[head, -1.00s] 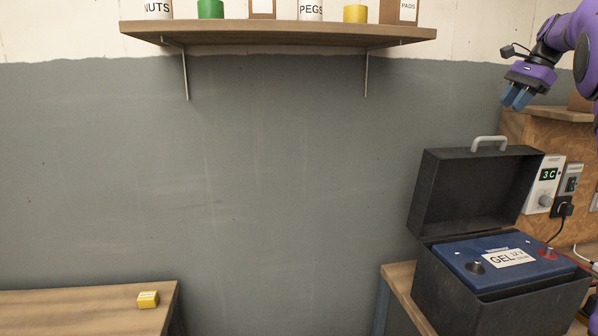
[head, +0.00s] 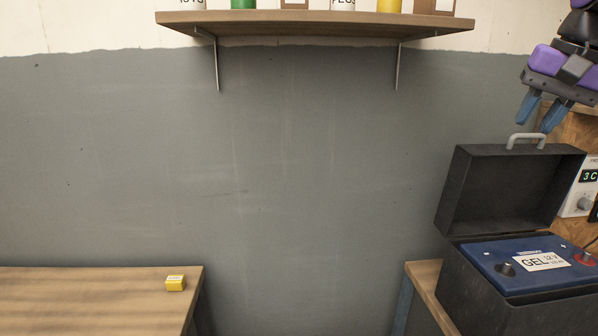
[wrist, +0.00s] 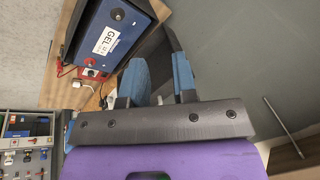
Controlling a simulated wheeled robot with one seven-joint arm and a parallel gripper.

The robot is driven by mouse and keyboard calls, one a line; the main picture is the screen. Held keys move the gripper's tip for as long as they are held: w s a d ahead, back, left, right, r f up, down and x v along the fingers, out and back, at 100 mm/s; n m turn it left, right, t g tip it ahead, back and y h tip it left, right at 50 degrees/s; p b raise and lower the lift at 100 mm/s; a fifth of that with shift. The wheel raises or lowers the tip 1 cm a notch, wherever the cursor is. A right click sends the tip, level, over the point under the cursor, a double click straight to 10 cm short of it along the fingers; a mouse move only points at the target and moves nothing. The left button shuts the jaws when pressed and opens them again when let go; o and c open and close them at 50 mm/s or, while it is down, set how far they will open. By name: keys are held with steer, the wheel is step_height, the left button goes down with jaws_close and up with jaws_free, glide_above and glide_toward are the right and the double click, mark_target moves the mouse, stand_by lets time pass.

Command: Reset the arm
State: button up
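My gripper (head: 541,112) is at the upper right of the head view, raised above and in front of the open battery box. Its two blue fingers point down and stand apart with nothing between them. In the wrist view the blue fingers (wrist: 158,82) also show a gap between them. The purple and black arm rises out of the picture at the right edge.
The black box (head: 500,195) has its lid up and holds a blue gel battery (head: 505,271). A wooden shelf (head: 315,24) with several containers hangs on the wall. The middle is bare wall.

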steer(key=s+a+f+n+t, duration=0.1)
steer(key=s+a+f+n, duration=0.2)
steer(key=s+f, duration=0.3)
steer(key=s+a+f+n+h, duration=0.1)
steer(key=s+a+f+n, duration=0.2)
steer(key=s+f, duration=0.3)
steer(key=s, duration=0.3)
steer(key=shift+t, duration=0.4)
stand_by(0.3)
